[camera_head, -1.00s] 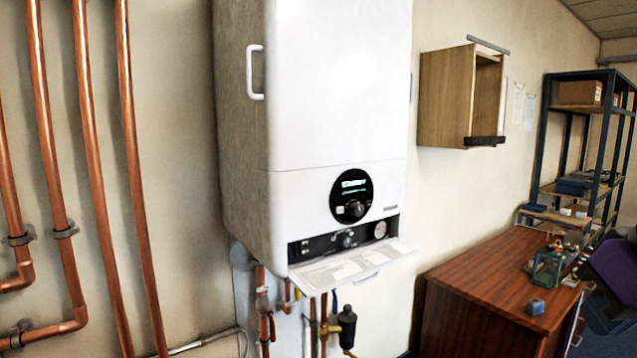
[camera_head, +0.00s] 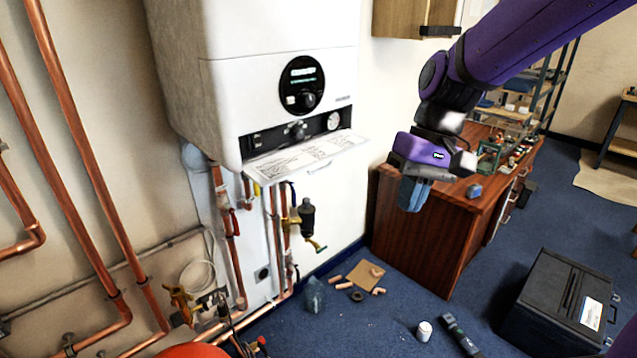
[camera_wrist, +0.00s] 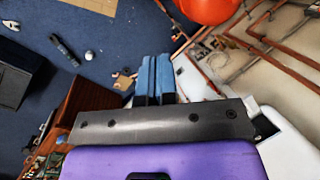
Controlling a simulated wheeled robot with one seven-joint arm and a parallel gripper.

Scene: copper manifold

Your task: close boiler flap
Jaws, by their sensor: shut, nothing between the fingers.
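The white boiler (camera_head: 262,60) hangs on the wall. Its flap (camera_head: 306,156) is open, folded down and sticking out below the control strip, with a printed sheet on its upper face. A small handle (camera_head: 320,168) shows at the flap's front edge. The strip behind it shows a knob (camera_head: 296,130) and a round gauge (camera_head: 334,121). My gripper (camera_head: 409,194) is right of the flap and apart from it, blue fingers pointing down, shut and empty. In the wrist view the fingers (camera_wrist: 155,78) lie side by side, and the white boiler (camera_wrist: 288,145) shows at lower right.
Copper pipes (camera_head: 80,135) run along the left wall. Valves and a black filter (camera_head: 306,214) hang below the boiler. A wooden desk (camera_head: 430,225) stands behind my gripper. A black case (camera_head: 556,300) and small items lie on the blue floor.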

